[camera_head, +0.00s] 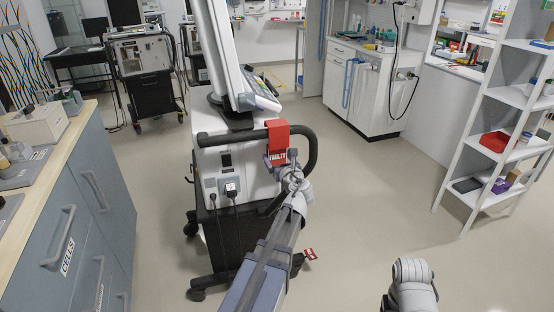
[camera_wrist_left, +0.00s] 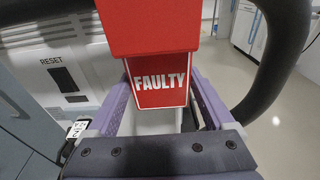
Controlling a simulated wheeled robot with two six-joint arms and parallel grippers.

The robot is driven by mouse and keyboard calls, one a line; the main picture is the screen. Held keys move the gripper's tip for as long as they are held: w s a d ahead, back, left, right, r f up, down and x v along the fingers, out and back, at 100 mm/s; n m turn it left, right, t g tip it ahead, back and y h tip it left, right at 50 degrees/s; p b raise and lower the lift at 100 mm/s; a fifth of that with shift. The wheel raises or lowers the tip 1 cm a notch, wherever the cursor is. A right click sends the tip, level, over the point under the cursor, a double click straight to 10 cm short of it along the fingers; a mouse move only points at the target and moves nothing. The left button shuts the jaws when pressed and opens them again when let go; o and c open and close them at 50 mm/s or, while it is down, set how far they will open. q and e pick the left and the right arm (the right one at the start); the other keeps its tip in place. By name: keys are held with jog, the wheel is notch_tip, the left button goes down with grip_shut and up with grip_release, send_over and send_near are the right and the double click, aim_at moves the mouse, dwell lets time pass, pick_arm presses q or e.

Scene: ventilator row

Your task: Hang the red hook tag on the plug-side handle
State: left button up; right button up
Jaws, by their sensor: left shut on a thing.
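The red hook tag (camera_head: 278,135) has a white FAULTY label and is at the black handle (camera_head: 232,138) of the white ventilator cart. Its red upper part covers a stretch of the bar; I cannot tell whether the hook rests on it. In the left wrist view the tag's FAULTY plate (camera_wrist_left: 161,82) hangs upright between the purple fingers of my left gripper (camera_wrist_left: 163,100), which is shut on its lower part. In the head view my left gripper (camera_head: 279,161) is just below the bar. The handle (camera_wrist_left: 272,65) curves down at right. My right gripper is not visible.
The cart's plug and cables (camera_head: 231,187) are below the handle, with a screen (camera_head: 222,50) above. A drawer cabinet (camera_head: 75,220) stands at left and a white shelf rack (camera_head: 497,130) at right. Open floor (camera_head: 380,190) lies between cart and rack.

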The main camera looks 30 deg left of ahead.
pick_arm(q)
jog(key=shift+f, duration=0.25)
jog(key=o, duration=1.1)
jog(key=shift+d+r, duration=0.1)
jog(key=f+v, duration=0.1)
jog(key=v, duration=0.6)
jog(key=shift+s+d+r+p, duration=0.2)
jog(key=shift+s+r+p, duration=0.1)
jog(key=shift+r+p, duration=0.2)
